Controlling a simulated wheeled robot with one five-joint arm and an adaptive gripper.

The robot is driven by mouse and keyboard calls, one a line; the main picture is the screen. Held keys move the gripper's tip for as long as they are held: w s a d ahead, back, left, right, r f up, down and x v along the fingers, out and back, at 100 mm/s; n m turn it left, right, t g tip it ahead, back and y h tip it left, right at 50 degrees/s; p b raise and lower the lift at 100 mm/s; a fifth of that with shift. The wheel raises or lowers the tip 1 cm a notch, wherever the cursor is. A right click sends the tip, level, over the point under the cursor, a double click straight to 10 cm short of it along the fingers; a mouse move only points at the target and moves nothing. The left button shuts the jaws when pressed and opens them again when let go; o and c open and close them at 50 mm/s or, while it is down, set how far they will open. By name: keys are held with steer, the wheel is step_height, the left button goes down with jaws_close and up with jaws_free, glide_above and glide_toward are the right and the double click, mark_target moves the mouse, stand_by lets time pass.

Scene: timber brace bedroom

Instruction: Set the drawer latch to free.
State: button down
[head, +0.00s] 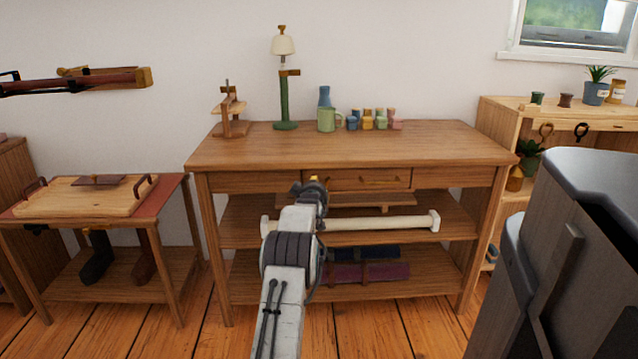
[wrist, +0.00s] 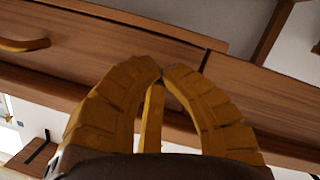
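The wooden drawer (head: 345,178) is set in the middle of the desk front, and its front looks flush with the frame. In the wrist view the drawer front (wrist: 100,42) fills the upper left, with a curved wooden handle (wrist: 24,45). A dark gap marks the drawer's end near the fingers. My gripper (head: 322,181) is in front of the drawer's left part. In the wrist view my gripper (wrist: 163,74) has its yellow fingertips together, with nothing clearly held. I cannot make out the latch or its setting; the fingers and arm may hide it.
A low table (head: 180,190) stands left, and a shelf unit (head: 495,115) right.

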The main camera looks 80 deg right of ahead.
steer(key=shift+s+d+f+b, duration=0.1)
steer(key=shift+s+f+b, duration=0.1)
steer(key=shift+f, duration=0.15)
steer(key=shift+s+f+b, duration=0.1)
steer(key=shift+f+b, duration=0.1)
steer(key=shift+f, duration=0.1)
stand_by(1.8)
